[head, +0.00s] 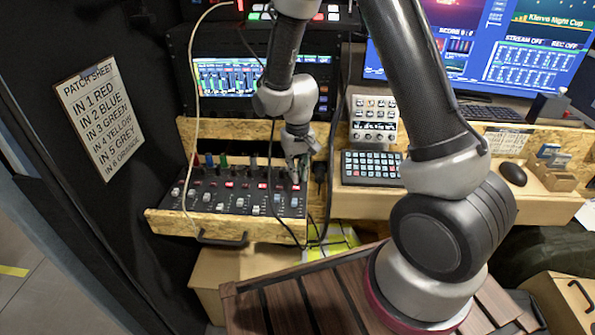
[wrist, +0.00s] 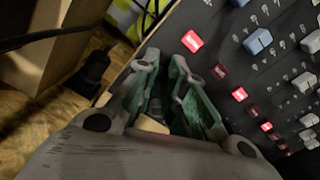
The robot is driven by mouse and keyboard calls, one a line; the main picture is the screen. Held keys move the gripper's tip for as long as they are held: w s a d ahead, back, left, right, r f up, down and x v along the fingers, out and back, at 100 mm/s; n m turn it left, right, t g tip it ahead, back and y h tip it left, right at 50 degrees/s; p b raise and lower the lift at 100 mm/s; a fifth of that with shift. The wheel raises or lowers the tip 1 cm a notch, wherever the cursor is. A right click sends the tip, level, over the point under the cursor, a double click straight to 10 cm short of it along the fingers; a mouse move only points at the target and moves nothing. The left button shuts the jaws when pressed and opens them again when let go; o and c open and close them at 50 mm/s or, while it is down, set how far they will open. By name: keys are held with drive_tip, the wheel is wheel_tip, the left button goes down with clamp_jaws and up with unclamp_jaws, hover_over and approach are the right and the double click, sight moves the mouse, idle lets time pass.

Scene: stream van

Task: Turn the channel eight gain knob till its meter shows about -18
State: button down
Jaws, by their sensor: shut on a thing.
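The mixer (head: 232,203) lies in the wooden drawer, with a row of gain knobs at its back edge, red lit buttons and grey faders. My gripper (head: 298,172) is down at the back right end of that row, at the channel eight position. In the wrist view, my gripper (wrist: 166,78) has its green-padded fingers close together beside the mixer panel (wrist: 226,58). It is shut on the channel eight gain knob, which the fingers mostly hide. The meter screen (head: 226,77) behind shows green bars, too small to read a value.
Cables (head: 313,225) hang over the drawer's front right. A dark plug (wrist: 92,66) and a cardboard box (wrist: 48,45) lie beside the mixer. A button pad (head: 372,168) and a small knob panel (head: 373,120) stand to the right. A patch sheet (head: 98,115) hangs at left.

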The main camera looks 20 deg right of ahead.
drive_tip(key=shift+m, duration=0.9)
drive_tip(key=c, duration=1.4)
unclamp_jaws()
drive_tip(key=shift+c, duration=0.2)
drive_tip(key=shift+r, duration=0.1)
wheel_tip(320, 180, up, 12)
